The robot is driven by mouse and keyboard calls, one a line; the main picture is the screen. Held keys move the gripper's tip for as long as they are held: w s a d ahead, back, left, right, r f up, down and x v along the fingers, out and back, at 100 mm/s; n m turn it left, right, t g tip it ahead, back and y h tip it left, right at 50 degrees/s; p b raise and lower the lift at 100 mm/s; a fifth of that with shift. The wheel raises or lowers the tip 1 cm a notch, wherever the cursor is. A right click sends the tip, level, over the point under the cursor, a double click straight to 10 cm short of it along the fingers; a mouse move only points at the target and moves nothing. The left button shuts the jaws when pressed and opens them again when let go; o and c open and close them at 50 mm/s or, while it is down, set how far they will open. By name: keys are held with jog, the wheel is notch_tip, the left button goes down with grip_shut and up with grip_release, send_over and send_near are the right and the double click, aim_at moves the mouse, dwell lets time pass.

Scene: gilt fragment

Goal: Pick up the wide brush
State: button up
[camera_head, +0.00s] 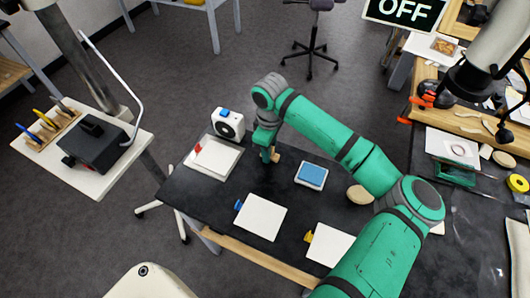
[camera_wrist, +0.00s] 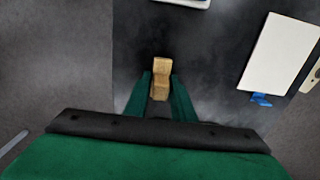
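A tan wooden piece, apparently the wide brush (camera_wrist: 161,72), shows between the two green fingers of my gripper (camera_wrist: 161,92) in the wrist view. The fingers lie close along both its sides with no clear gap, and it sticks out past their tips. In the head view my gripper (camera_head: 267,143) points down over the left back part of the dark table (camera_head: 240,183), and a small tan bit of the brush (camera_head: 275,155) shows below it. The rest of the brush is hidden by the fingers. Whether it touches the table I cannot tell.
A white tray (camera_head: 215,160) with a red piece and a white device (camera_head: 228,124) stand left of my gripper. A blue pad (camera_head: 312,174), white boards (camera_head: 260,217) with blue and yellow clips, and a round tan object (camera_head: 360,194) lie to the right and front. Dark tabletop between them is clear.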

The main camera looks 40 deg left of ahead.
jog(key=shift+w+d, duration=0.15)
jog(key=shift+d, duration=0.2)
jog(key=c, duration=0.3)
jog(key=shift+a, duration=0.1)
jog(key=shift+c, duration=0.2)
jog(key=shift+a+r, duration=0.1)
jog(key=shift+a, duration=0.05)
jog(key=shift+r, duration=0.55)
jog(key=s+d+r, duration=0.2)
jog(key=s+r, duration=0.4)
jog(key=s+d+r, duration=0.2)
jog(key=s+r, duration=0.3)
jog(key=s, duration=0.2)
jog(key=shift+s+d+r, duration=0.25)
jog(key=shift+d+r, duration=0.05)
jog(key=shift+r, duration=0.1)
jog(key=shift+a, duration=0.1)
